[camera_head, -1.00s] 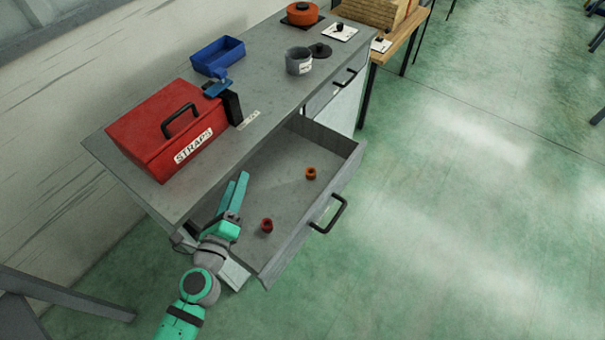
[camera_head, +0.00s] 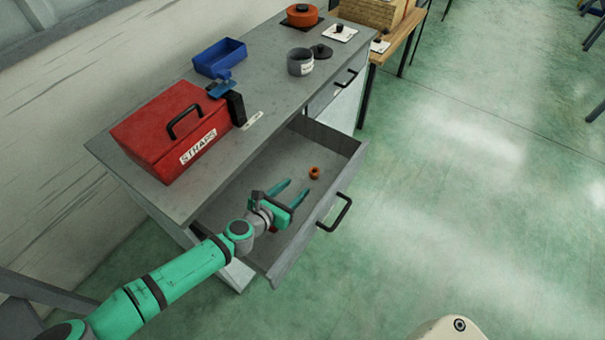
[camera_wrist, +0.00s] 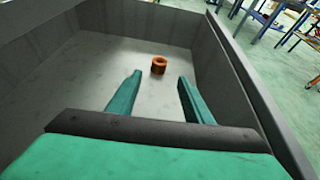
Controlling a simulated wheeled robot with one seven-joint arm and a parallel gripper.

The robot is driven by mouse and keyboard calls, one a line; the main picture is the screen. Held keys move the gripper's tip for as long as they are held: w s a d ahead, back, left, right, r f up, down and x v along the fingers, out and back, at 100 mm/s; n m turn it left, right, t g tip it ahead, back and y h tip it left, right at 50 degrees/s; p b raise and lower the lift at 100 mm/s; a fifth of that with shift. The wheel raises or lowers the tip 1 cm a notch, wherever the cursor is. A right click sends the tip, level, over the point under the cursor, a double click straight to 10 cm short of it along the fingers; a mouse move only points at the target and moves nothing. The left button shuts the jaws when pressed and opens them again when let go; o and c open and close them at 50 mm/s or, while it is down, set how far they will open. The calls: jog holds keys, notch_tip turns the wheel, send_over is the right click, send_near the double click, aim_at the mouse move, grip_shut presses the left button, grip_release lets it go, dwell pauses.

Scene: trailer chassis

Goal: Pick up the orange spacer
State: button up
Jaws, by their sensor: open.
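The orange spacer (camera_head: 314,172) is a small ring on the floor of the open drawer (camera_head: 262,170). It also shows in the wrist view (camera_wrist: 158,65), ahead of the fingertips and roughly between their lines. My gripper (camera_head: 296,190) is inside the drawer area, open and empty, its two teal fingers pointing toward the spacer. In the wrist view my gripper (camera_wrist: 158,80) has its fingers well apart, with a gap to the spacer. A red ring (camera_head: 275,230) is mostly hidden beneath my gripper.
The drawer's front wall with a black handle (camera_head: 336,212) stands on the right. On the bench top are a red STRAPS box (camera_head: 172,130), a blue bin (camera_head: 220,58), a grey cup (camera_head: 300,62) and a black lid (camera_head: 321,51). The drawer floor around the spacer is clear.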

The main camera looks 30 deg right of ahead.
aim_at(312, 174)
jog(key=shift+w+d+f+m, duration=0.1)
jog(key=shift+d+f+m, duration=0.2)
jog(key=shift+d, duration=0.25)
jog(key=x, duration=0.5)
jog(key=shift+d, duration=0.15)
jog(key=x, duration=0.5)
jog(key=shift+w+a+f, duration=0.15)
jog(key=shift+a+f, duration=0.05)
jog(key=shift+a, duration=0.05)
grip_shut()
jog(key=shift+r, duration=0.2)
notch_tip(312, 174, up, 18)
